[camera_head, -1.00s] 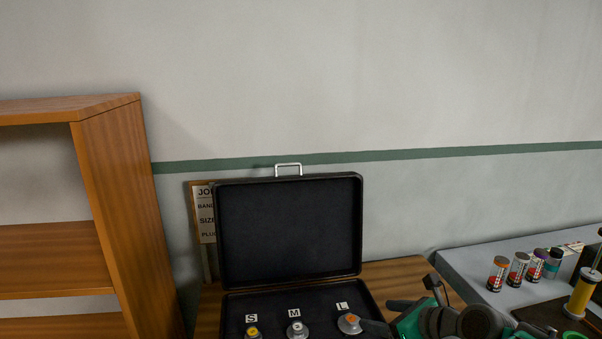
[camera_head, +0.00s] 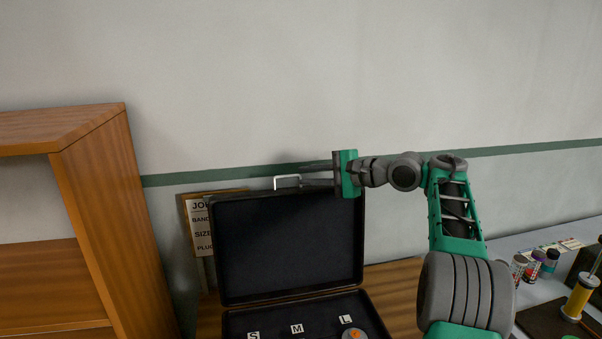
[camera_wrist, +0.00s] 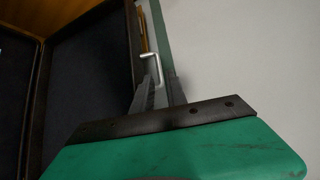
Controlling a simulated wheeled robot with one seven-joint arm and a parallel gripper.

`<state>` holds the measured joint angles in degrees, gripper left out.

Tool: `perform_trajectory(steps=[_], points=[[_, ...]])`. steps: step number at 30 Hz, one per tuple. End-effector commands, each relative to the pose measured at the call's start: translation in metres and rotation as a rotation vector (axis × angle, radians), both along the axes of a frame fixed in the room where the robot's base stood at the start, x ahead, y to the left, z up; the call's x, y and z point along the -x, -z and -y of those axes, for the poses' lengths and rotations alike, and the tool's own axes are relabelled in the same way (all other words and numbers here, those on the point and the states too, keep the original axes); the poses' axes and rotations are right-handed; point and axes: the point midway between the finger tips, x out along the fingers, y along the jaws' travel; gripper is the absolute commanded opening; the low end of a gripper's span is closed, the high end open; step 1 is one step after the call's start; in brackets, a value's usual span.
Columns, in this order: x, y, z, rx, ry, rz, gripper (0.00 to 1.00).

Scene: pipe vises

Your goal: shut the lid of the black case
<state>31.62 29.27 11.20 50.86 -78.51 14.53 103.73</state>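The black case stands open on the wooden table. The case bottom (camera_head: 270,316) is partly cut off by the picture's lower edge.
The case bottom holds labelled S, M and L places, with an orange-topped part (camera_head: 354,334) at L. A sign board (camera_head: 201,222) leans behind the lid. A wooden shelf (camera_head: 95,200) stands left. Small jars (camera_head: 534,268) and a yellow cylinder (camera_head: 580,296) are at right.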

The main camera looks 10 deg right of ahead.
Motion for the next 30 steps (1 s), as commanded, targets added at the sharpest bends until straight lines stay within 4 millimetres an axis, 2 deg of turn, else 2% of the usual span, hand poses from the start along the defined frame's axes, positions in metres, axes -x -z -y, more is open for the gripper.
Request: perform_trajectory(steps=[3, 9, 19, 26, 30], points=[[-0.015, 0.006, -0.021, -0.002, -0.007, -0.003, 0.18], [-0.037, 0.014, -0.041, -0.002, 0.000, -0.004, 0.18], [-0.044, 0.018, -0.046, -0.003, 0.004, -0.004, 0.18], [-0.043, 0.018, -0.045, -0.003, 0.004, -0.004, 0.00], [-0.043, 0.018, -0.045, -0.003, 0.005, -0.004, 0.00]])
